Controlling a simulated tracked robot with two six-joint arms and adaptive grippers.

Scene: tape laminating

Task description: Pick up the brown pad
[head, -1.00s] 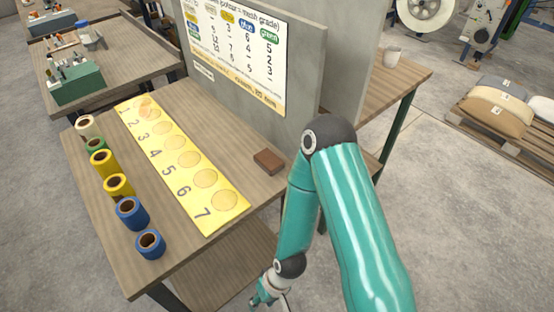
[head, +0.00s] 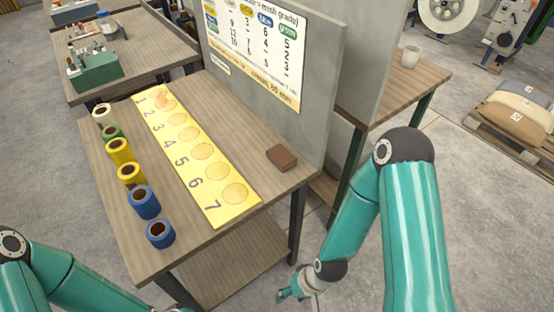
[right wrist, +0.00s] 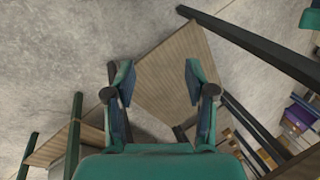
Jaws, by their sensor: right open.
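The brown pad (head: 281,157) is a small reddish-brown block. It lies flat on the wooden table (head: 236,107) near its right edge, beside the grey wall panel. My right gripper (head: 292,296) is low in the head view, in front of and below the table's near right corner, apart from the pad. In the right wrist view my right gripper (right wrist: 158,85) has its two fingers spread with nothing between them. The pad does not show in that view. My left arm shows at the lower left of the head view, but its gripper is out of the picture.
A yellow numbered strip (head: 220,214) lies along the table's middle. Several tape rolls (head: 145,202) stand along its left side. A grey panel (head: 318,130) with a printed chart (head: 262,45) rises behind the pad. The table around the pad is clear.

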